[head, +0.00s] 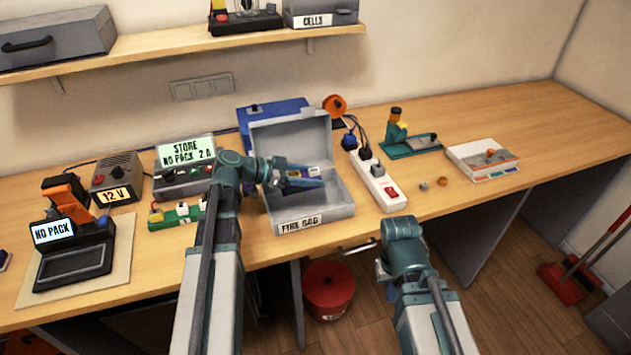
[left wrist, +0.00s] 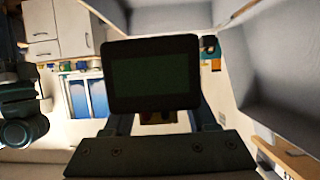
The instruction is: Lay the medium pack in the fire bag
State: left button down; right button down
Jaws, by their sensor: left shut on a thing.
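The fire bag (head: 313,217) is an open grey box with its lid raised, labelled FIRE BAG, at the middle of the bench. My left gripper (head: 316,178) reaches in from the left over the box's opening. It is shut on a dark pack (left wrist: 152,72) with a dim green face, seen close up in the left wrist view. In the head view the fingers hide most of the pack; I cannot tell if it touches the box floor. Grey walls of the box (left wrist: 275,75) show at the right of the wrist view. My right arm is at the lower right; its fingers are mostly hidden.
A white power strip (head: 379,183) with plugs stands right of the box. A green strip (head: 178,215) and a display unit (head: 186,180) reading STORE NO PACK 2 A stand left. A white tray (head: 482,160) is further right. The bench's right end is clear.

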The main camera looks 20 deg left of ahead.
pick_arm(q)
jog(key=shift+w+d, duration=0.2)
jog(key=shift+w, duration=0.8)
jog(key=shift+w, duration=0.1)
jog(key=shift+w+d+f, duration=0.1)
jog(key=shift+w, duration=0.25)
jog(key=f+b, duration=0.1)
jog(key=b, duration=0.1)
jog(key=f+b, duration=0.1)
jog(key=f, duration=0.1)
jog(key=shift+w+f+b, duration=0.2)
jog(key=shift+f+b, duration=0.05)
jog(key=shift+b, duration=0.1)
jog(key=shift+f+b, duration=0.45)
jog(key=shift+f, duration=0.2)
jog(key=shift+s+d+r, duration=0.1)
jog(key=shift+c, duration=1)
grip_release()
